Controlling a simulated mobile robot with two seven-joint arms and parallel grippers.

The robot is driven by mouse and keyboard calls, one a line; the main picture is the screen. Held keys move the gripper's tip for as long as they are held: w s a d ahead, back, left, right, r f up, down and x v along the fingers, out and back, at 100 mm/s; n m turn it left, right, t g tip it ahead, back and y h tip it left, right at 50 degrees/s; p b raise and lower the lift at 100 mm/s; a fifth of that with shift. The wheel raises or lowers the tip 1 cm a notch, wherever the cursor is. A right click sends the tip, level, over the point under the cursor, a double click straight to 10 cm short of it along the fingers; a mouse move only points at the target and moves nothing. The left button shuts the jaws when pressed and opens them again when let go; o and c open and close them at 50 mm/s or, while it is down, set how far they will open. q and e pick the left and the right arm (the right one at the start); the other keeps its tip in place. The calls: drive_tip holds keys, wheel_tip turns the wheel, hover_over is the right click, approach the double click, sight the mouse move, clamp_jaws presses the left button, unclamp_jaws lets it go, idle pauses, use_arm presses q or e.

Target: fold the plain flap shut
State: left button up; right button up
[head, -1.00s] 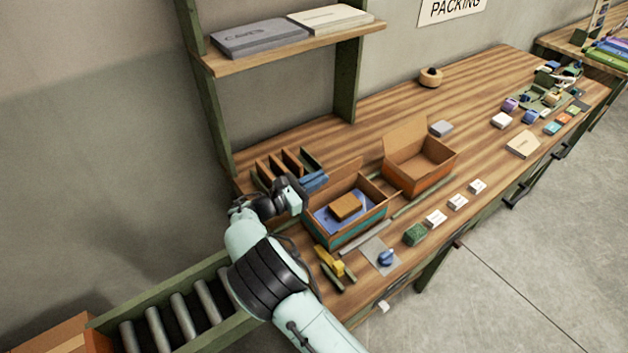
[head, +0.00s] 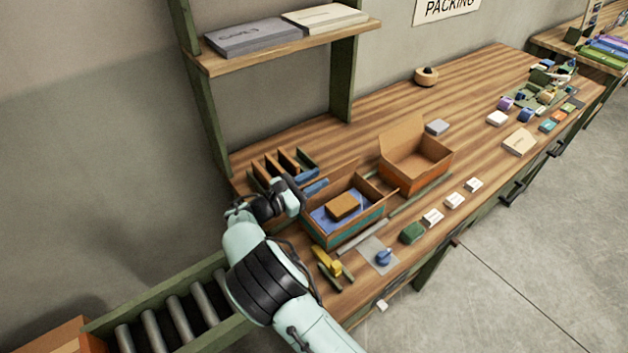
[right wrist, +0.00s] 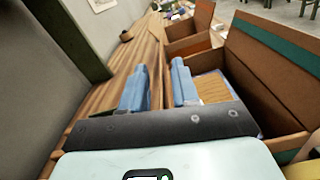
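An open box with a teal stripe (head: 349,231) stands on the bench, with a brown block (head: 343,206) on blue material inside. A plain brown flap (head: 343,177) stands up along its back side. In the right wrist view a brown panel with a teal stripe (right wrist: 272,50) rises at the right, and the block (right wrist: 212,88) shows past the finger. My right gripper (head: 314,187) is at the box's back left, beside the plain flap. Its two blue fingers (right wrist: 159,88) are apart. Whether they touch the flap cannot be told. My left gripper is out of view.
A second open orange box (head: 416,170) stands to the right. A slotted wooden rack (head: 278,165) is behind my gripper. A shelf (head: 290,48) and its green post (head: 342,82) rise at the back. A yellow tool (head: 327,261) and small items lie in front.

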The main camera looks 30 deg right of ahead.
drive_tip(key=s+a, duration=0.1)
drive_tip(key=a, duration=1.2)
drive_tip(key=shift+a, duration=0.2)
drive_tip(key=shift+s, duration=0.1)
